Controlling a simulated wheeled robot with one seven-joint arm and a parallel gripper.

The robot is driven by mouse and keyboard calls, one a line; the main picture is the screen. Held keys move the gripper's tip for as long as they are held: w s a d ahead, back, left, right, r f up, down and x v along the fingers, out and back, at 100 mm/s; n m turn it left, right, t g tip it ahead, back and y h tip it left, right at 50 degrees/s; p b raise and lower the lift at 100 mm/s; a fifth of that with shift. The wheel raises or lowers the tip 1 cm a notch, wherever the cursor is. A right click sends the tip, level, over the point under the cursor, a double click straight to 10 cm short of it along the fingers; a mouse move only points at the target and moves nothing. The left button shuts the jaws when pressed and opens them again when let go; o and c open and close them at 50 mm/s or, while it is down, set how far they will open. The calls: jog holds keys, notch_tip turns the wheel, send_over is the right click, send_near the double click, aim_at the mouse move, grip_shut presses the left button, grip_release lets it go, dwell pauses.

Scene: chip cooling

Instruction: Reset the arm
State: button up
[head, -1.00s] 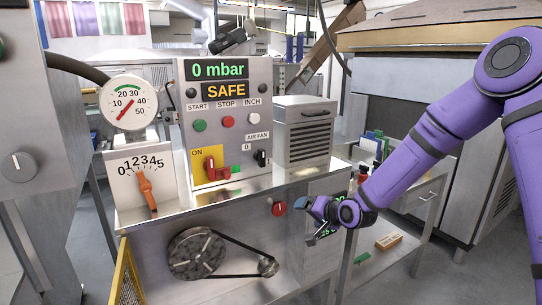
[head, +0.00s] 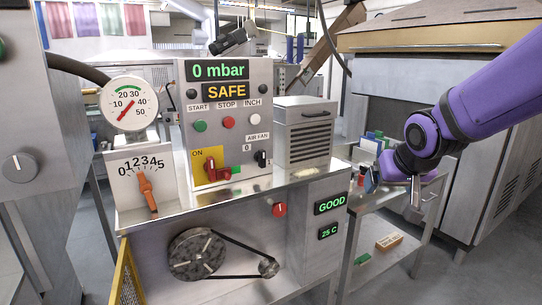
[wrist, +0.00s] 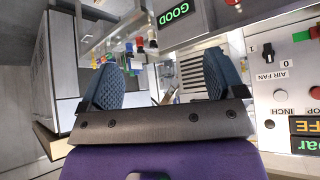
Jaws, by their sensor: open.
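My purple arm comes in from the right in the head view. My gripper (head: 415,195) hangs in front of the side cart, to the right of the machine, and touches nothing that I can see. In the wrist view my gripper (wrist: 158,82) shows two blue pads wide apart with nothing between them. The control panel (head: 226,140) reads 0 mbar and SAFE. The small display (head: 331,205) reads GOOD, and the one below it (head: 329,232) reads 25 C. GOOD also shows in the wrist view (wrist: 174,13).
A steel side cart (head: 345,245) stands right of the machine, with small bottles on top and a wooden block (head: 389,242) on its lower shelf. A belt pulley (head: 197,254) sits low on the machine front. A large cabinet (head: 400,105) stands behind my arm.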

jog(key=s+d+r+g, duration=0.1)
jog(key=s+d+r, duration=0.1)
jog(key=s, duration=0.9)
jog(key=s+d+r+g, duration=0.1)
jog(key=s+d+r, duration=0.2)
jog(key=s, duration=0.8)
jog(key=shift+r, duration=0.55)
jog(key=shift+s, duration=0.1)
